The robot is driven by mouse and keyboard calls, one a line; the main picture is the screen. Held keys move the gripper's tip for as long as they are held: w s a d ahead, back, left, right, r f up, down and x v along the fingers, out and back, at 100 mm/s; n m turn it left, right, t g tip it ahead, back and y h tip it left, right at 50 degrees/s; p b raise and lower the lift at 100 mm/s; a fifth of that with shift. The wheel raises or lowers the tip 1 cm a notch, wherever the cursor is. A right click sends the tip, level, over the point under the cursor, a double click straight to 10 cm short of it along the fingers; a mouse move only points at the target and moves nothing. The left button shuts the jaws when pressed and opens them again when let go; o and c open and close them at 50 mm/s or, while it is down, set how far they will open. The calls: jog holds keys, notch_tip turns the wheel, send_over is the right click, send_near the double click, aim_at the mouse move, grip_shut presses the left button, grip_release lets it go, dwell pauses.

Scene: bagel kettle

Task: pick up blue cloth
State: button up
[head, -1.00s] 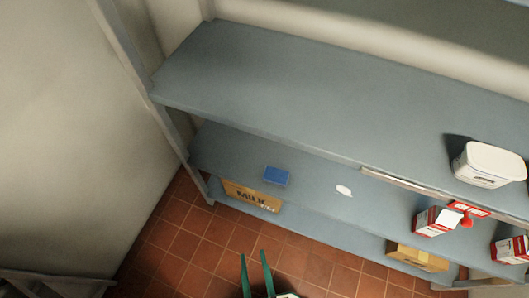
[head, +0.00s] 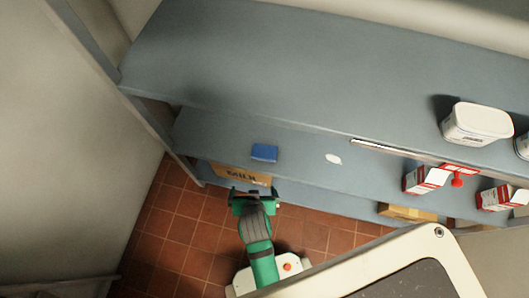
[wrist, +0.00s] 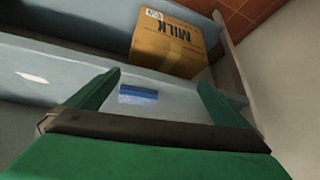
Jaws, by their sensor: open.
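The blue cloth (head: 264,153) is a small folded block lying near the front edge of the middle shelf (head: 215,135), towards its left end. In the wrist view the cloth (wrist: 138,95) shows beyond my gripper (wrist: 158,80), in the gap between the two green fingers and nearer the left one. My gripper is open and empty. In the head view my gripper (head: 255,192) is in front of the shelf, just below the cloth in the picture, and apart from it. Its fingertips are hard to make out there.
A cardboard MILK box (head: 232,175) sits on the lower shelf below the cloth. A white patch (head: 333,158) lies to the right, with red-and-white cartons (head: 425,180) beyond. The upper shelf (head: 270,75) overhangs behind. A post (head: 160,130) stands left.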

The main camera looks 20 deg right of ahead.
jog(key=w+d+m+g, duration=0.1)
jog(key=w+d+g, duration=0.1)
jog(key=r+m+g, duration=0.1)
jog(key=g, duration=0.1)
send_over(264, 152)
jog(key=s, duration=0.2)
jog(key=shift+w+a, duration=0.2)
jog(key=shift+a, duration=0.2)
jog(key=shift+x, duration=2.5)
jog(key=shift+w, duration=0.15)
jog(key=shift+r, duration=0.1)
jog(key=c, duration=1)
